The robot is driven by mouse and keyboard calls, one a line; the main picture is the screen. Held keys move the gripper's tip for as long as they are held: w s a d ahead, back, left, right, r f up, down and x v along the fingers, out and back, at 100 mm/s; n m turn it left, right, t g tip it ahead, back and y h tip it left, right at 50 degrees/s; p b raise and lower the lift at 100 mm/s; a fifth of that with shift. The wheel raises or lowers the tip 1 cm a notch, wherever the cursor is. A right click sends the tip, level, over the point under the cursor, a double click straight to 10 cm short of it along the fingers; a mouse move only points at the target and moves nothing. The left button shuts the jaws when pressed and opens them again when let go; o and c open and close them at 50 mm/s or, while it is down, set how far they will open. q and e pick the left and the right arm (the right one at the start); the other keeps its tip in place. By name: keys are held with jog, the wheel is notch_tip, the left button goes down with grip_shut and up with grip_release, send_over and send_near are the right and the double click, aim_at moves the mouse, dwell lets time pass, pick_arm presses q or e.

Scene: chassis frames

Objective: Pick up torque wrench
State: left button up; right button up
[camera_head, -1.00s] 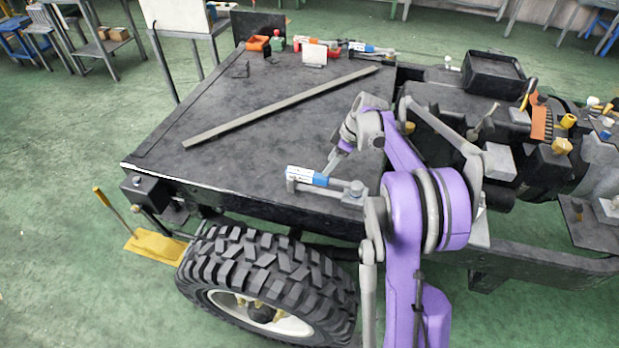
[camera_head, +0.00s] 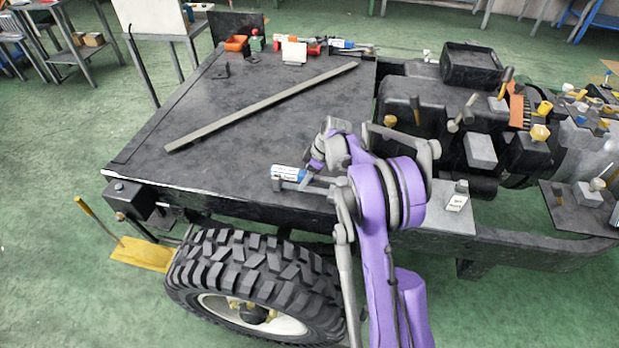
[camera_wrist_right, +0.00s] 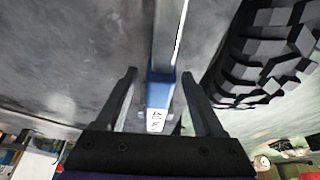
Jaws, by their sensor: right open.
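The torque wrench (camera_head: 288,173) lies near the front edge of the dark chassis deck, with a blue and white handle and a grey shaft. My right gripper (camera_head: 307,184) is at its handle, and the arm partly hides the shaft's right part. In the right wrist view the wrench's blue grip (camera_wrist_right: 160,92) lies between the two spread fingers of the right gripper (camera_wrist_right: 160,80), with a gap on both sides. Its grey shaft runs away to the top of that view. I cannot tell how far the fingers reach down around it. My left gripper is not in view.
A long grey bar (camera_head: 262,107) lies diagonally across the deck. A big tyre (camera_head: 250,275) is below the front edge. Engine parts and a black tray (camera_head: 470,66) fill the right side.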

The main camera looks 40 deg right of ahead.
grip_shut()
dwell(1.3)
